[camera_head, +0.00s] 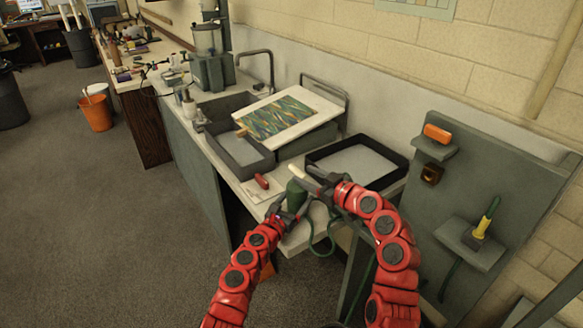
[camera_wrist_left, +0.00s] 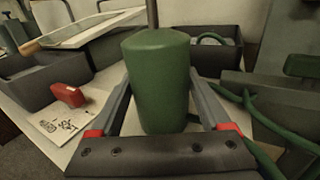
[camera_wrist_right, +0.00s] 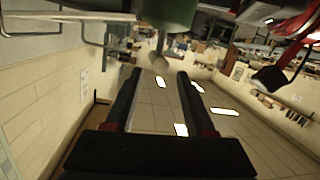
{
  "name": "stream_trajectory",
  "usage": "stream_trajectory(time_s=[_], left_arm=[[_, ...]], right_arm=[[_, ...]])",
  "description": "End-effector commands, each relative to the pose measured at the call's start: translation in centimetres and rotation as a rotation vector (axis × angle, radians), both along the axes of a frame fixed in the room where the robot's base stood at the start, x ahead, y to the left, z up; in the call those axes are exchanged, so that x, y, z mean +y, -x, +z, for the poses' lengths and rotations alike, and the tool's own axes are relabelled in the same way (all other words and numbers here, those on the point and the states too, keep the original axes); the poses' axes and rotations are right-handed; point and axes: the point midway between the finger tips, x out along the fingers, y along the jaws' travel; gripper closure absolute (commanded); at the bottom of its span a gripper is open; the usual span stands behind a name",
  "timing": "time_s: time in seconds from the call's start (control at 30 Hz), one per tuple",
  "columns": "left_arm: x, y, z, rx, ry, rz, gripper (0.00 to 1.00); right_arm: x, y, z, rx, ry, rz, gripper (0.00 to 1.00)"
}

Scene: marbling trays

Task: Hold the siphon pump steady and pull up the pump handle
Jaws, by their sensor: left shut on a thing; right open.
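The siphon pump has a green cylindrical body (camera_head: 296,194), which stands upright at the counter's front edge. My left gripper (camera_head: 290,208) is shut around this body, also large between its fingers in the left wrist view (camera_wrist_left: 158,80). A thin rod (camera_wrist_left: 152,14) rises from its top. The pale handle (camera_head: 298,171) shows above the body in the head view. My right gripper (camera_head: 316,179) is open beside the handle. In the right wrist view the round handle end (camera_wrist_right: 160,63) appears just past the open fingertips, in line with the gap; contact cannot be told.
A green hose (camera_head: 330,236) hangs from the pump area past my right wrist. A black tray (camera_head: 385,181) lies behind my right gripper. A red object (camera_head: 262,181) lies on a card to the left. A grey panel with shelves (camera_head: 500,170) stands at right.

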Motion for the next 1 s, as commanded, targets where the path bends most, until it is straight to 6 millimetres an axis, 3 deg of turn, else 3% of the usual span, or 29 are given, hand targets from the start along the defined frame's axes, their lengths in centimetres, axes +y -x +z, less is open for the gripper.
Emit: stream_trajectory(time_s=[0.2,0.43,1.0], left_arm=[[0.0,0.0,0.0,0.0,0.0,0.0,0.86],[0.0,0.0,0.0,-0.001,0.0,0.0,0.86],[0.0,0.0,0.0,-0.001,0.0,0.0,0.86]], right_arm=[[-1.7,2.3,-1.6,-0.123,-0.055,-0.074,0.45],[-2.2,2.8,-1.8,-0.169,-0.069,-0.108,0.45],[3.1,-4.3,-1.9,-0.165,-0.066,-0.104,0.45]])
